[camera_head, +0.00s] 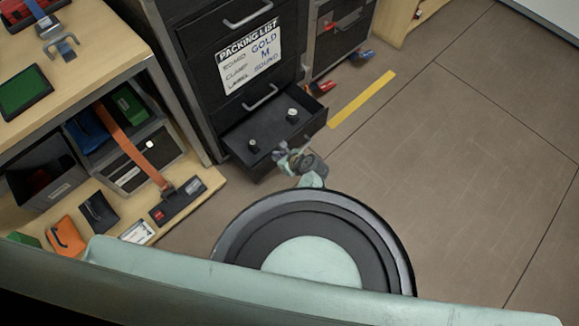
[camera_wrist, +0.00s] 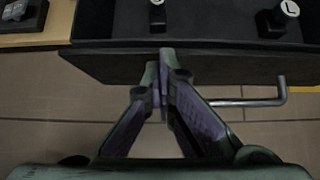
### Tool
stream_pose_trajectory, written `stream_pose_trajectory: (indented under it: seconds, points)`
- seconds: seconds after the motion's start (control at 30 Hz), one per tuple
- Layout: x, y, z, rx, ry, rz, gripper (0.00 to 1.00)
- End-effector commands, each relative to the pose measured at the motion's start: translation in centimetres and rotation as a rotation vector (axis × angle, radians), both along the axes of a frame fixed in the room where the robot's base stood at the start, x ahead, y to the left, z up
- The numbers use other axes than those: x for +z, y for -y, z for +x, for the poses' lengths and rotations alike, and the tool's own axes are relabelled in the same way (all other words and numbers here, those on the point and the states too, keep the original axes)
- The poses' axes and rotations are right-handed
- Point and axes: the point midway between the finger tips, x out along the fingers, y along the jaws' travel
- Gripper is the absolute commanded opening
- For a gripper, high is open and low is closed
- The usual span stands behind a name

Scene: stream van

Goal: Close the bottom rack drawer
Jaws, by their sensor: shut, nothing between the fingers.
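The bottom rack drawer (camera_head: 233,137) is black and stands pulled out of the dark rack (camera_head: 196,60). Small dark pieces with pale knobs lie inside it. In the wrist view, the drawer's front panel (camera_wrist: 100,64) crosses the upper part of the picture, and its grey bar handle (camera_wrist: 282,92) sticks out to the right of my fingers. My gripper (camera_head: 287,153) is shut and empty at the drawer's front. In the wrist view my fingertips (camera_wrist: 161,68) overlap the front panel, left of the handle's bend; whether they touch it I cannot tell.
A yellow floor strip (camera_head: 362,98) lies right of the drawer, with red and blue clamps (camera_head: 322,87) near the rack. A wooden shelf (camera_head: 200,188) with bins and small items stands at the left. The floor (camera_head: 470,170) to the right is open.

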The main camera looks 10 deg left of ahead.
Motion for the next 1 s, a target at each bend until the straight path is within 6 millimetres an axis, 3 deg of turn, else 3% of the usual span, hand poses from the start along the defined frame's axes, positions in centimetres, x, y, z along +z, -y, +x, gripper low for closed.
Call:
stream_pose_trajectory:
  seconds: [0.1, 0.5, 0.7, 1.0]
  points:
    - [0.1, -2.9, 2.1, 0.004, 0.001, 0.001, 0.0]
    - [-0.3, -11.4, 8.1, 0.005, 0.001, 0.0, 0.0]
    - [-0.3, -14.1, 10.1, 0.002, -0.001, 0.0, 0.0]
    - [-0.2, -15.9, 11.5, 0.001, -0.001, 0.0, 0.0]
